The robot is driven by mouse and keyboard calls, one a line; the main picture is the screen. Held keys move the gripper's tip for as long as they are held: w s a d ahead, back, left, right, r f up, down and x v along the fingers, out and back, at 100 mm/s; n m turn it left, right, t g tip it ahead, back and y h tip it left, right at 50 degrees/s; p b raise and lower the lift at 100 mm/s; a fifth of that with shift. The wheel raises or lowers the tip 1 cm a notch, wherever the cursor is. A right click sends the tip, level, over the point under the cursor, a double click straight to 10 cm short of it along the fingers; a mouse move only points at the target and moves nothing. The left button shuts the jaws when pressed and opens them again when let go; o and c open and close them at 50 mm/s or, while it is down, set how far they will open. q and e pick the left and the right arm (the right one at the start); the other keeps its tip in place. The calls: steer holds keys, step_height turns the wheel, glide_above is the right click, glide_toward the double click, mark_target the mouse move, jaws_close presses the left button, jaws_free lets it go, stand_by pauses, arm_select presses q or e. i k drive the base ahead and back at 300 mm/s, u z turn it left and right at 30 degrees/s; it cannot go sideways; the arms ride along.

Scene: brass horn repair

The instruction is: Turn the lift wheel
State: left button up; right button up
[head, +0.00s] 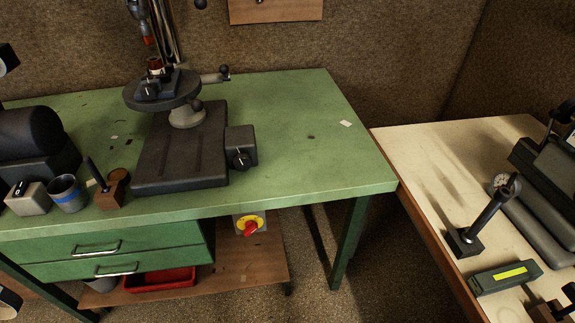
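A drill press stands on the green workbench (285,133), with a bright column, a round dark table (128,97) and a heavy black base (180,165). A crank handle (215,76) with a dark knob sticks out to the right beside the column. A dark box (241,146) with a black knob is at the right of the base. I cannot tell which of these, if any, is the lift wheel; the top of the press is cut off.
A grey box (27,198), a blue-banded cup (68,193) and a wooden block (112,190) stand at the bench's front left. A red switch (250,226) is under the front edge. The bench's right half is mostly clear. A pale table (430,165) holds tools at right.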

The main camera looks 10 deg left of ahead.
mark_target(242, 162)
steer(key=z, duration=0.15)
steer(key=i, duration=1.1)
steer(key=u, duration=1.9)
